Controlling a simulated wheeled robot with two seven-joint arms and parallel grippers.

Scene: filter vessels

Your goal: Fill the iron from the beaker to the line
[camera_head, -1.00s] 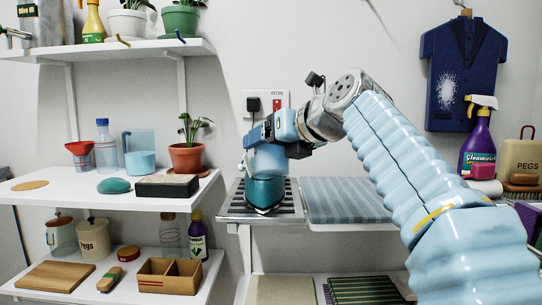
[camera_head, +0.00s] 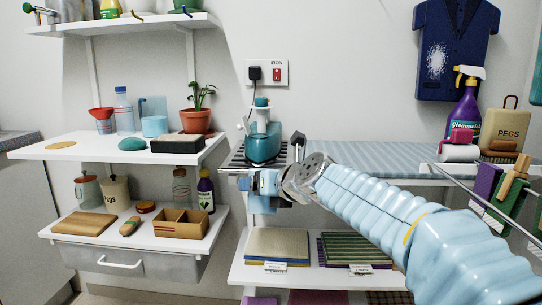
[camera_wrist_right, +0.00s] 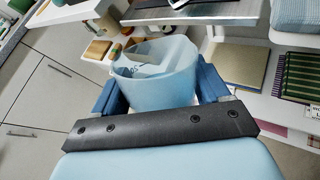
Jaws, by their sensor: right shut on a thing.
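The iron (camera_head: 264,148) stands on the slatted metal rest in the head view, with a teal lower part, a pale upper body and a teal top. I cannot make out a fill line on it. My right gripper (camera_head: 262,186) is in front of and below the iron, apart from it. In the right wrist view my right gripper (camera_wrist_right: 158,88) is shut on a translucent pale-blue beaker (camera_wrist_right: 155,75), with a blue finger on each side. How much water it holds is not clear. My left gripper is not in view.
The slatted rest (camera_head: 238,160) adjoins a striped ironing pad (camera_head: 375,157). The left shelf (camera_head: 75,150) carries a plant, a bottle, a pale-blue container (camera_head: 154,126) and a dark block. A lower shelf (camera_head: 300,276) holds folded cloths. Spray bottle (camera_head: 465,105) and peg bag stand at right.

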